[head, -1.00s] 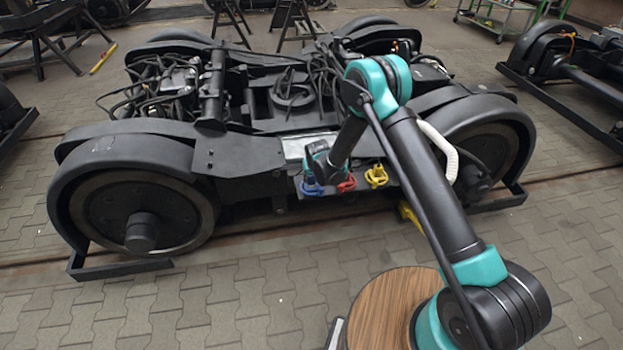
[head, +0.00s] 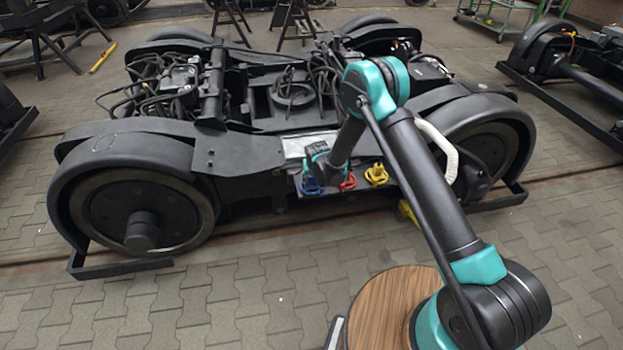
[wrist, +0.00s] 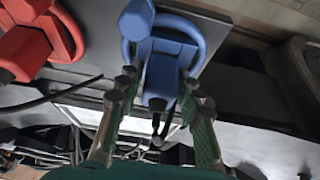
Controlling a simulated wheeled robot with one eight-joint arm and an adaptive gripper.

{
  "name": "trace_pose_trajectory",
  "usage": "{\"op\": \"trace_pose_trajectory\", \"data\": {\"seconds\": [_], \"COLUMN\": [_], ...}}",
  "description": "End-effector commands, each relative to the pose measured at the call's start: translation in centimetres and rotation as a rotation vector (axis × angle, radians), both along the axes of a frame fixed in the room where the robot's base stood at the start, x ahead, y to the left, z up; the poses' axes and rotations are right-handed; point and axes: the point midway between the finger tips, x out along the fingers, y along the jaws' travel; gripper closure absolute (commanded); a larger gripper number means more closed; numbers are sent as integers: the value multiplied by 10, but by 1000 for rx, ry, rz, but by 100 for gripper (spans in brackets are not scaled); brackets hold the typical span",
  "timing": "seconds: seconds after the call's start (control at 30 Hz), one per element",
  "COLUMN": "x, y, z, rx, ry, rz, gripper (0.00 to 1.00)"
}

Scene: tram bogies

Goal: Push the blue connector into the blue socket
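The blue connector (wrist: 162,78) is a blocky blue body with a dark cable end. In the wrist view it meets the blue socket (wrist: 190,28), a ringed blue fitting with a hexagonal knob; how deep it sits cannot be told. The socket also shows in the head view (head: 311,186), at the left of a row on the bogie's side. My gripper (wrist: 158,84) has its fingers spread either side of the connector, with gaps visible, so it looks open around it. In the head view my gripper (head: 313,167) is just above the socket, partly hidden by my arm.
A red socket (head: 347,183) and a yellow socket (head: 377,174) stand to the right of the blue one. The red one also shows in the wrist view (wrist: 35,42). A grey plate (head: 300,146) lies behind. Bogie wheels (head: 140,212) flank the row. Paved floor in front is open.

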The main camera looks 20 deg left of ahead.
Motion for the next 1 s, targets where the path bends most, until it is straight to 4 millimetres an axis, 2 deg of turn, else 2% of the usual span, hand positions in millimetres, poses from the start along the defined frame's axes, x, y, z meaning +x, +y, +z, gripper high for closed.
{"op": "trace_pose_trajectory", "data": {"seconds": [0.03,0.1,0.37,0.53,1.0], "x": [0,0,0,-3,-32], "y": [0,0,0,-2,-19], "z": [0,0,0,9,80], "rx": [0,0,0,0,0], "ry": [0,0,0,0,0], "rz": [0,0,0,0,0], "gripper": [54,47,47,47,47]}}
